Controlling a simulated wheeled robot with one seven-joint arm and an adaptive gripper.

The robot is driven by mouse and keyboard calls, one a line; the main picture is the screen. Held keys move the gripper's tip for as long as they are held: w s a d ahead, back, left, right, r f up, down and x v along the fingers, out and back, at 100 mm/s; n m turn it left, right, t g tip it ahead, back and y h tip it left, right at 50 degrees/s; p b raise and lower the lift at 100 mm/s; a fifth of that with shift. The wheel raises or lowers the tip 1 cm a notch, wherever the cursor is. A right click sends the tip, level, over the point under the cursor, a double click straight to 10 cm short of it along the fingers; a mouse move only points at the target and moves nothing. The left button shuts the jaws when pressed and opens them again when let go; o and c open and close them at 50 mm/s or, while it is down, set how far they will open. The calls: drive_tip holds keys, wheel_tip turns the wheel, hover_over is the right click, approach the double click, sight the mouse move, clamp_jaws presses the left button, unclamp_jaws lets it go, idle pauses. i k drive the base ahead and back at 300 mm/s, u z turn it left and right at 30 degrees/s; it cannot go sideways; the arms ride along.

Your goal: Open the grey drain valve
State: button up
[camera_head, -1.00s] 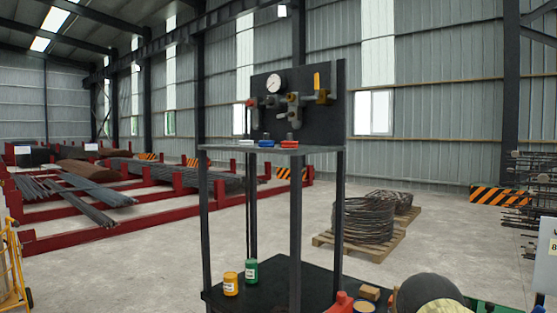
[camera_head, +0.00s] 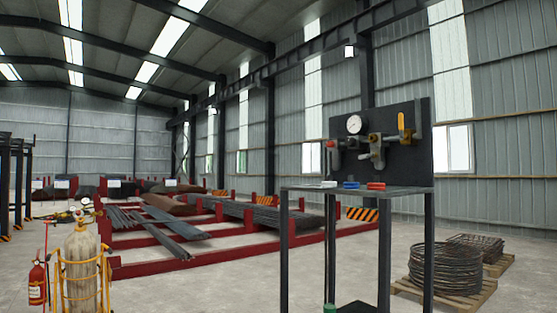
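A dark upright panel (camera_head: 421,150) stands on the back of a tall metal stand, right of the middle. It carries a round white gauge (camera_head: 354,124), a lever with a yellow handle (camera_head: 402,122), a red knob (camera_head: 331,144) and brass-coloured fittings. A grey valve body (camera_head: 378,155) hangs below the brass fitting at the panel's middle. It may be the drain valve, but the view is too small to tell, and its open or shut setting cannot be read. My gripper is not in view.
The stand's shelf (camera_head: 410,191) holds small white, blue and red items. A gas cylinder on a yellow cart (camera_head: 82,265) and a fire extinguisher (camera_head: 37,282) stand at front left. Red racks with rebar (camera_head: 170,262) lie behind. Wire coils (camera_head: 446,269) sit on a pallet at right.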

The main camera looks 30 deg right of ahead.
sight(364, 157)
drive_tip(key=u, duration=0.5)
drive_tip(key=i, duration=3.9)
drive_tip(key=z, duration=3.35)
